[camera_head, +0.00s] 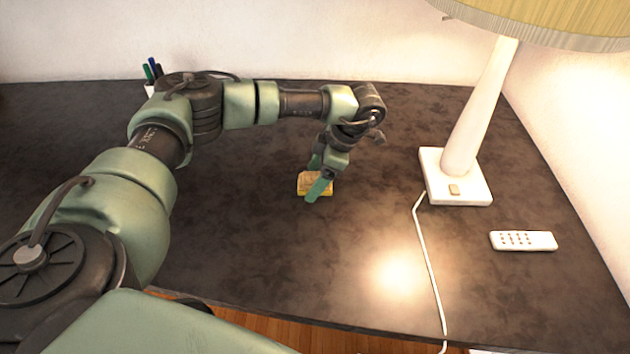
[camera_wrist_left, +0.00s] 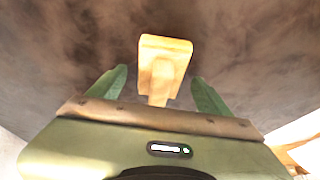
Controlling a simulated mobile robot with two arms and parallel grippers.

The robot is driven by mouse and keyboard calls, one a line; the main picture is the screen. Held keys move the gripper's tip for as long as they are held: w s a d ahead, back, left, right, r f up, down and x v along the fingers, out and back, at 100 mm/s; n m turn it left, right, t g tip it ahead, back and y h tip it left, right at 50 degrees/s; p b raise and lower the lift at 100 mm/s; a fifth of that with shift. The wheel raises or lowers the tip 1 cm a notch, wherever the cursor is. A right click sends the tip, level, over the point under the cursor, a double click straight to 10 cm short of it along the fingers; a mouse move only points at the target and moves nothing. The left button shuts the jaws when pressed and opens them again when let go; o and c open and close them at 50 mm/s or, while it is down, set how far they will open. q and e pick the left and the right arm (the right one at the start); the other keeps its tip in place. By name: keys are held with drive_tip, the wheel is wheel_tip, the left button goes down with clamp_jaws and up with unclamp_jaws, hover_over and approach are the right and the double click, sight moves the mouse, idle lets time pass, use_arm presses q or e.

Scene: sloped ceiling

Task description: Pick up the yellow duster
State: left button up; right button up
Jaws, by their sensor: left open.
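The yellow duster (camera_head: 325,187) lies on the dark tabletop near the middle of the head view, partly hidden by my left gripper. In the left wrist view the duster (camera_wrist_left: 165,58) shows a broad pale-yellow head and a narrower part that runs back between the fingers. My left gripper (camera_head: 316,180) points down over it. In the left wrist view the gripper (camera_wrist_left: 158,90) is open, with one green finger on each side of the duster and a gap on both sides. My right gripper is in neither view.
A white lamp (camera_head: 470,150) with a yellowish shade stands at the right. Its white cord (camera_head: 425,245) runs to the table's front edge. A white remote (camera_head: 523,240) lies at far right. A pen holder (camera_head: 150,88) stands behind my left arm. The tabletop (camera_head: 300,260) in front is clear.

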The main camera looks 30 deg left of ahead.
use_arm(q)
drive_tip(key=c, duration=1.5)
wheel_tip(320, 180, up, 10)
drive_tip(key=shift+w+r+b, duration=0.1)
drive_tip(key=shift+r+b, duration=0.15)
drive_tip(key=shift+b, duration=0.3)
wheel_tip(320, 180, up, 10)
drive_tip(key=p, duration=0.2)
hover_over(316, 173)
drive_tip(key=shift+f, duration=0.2)
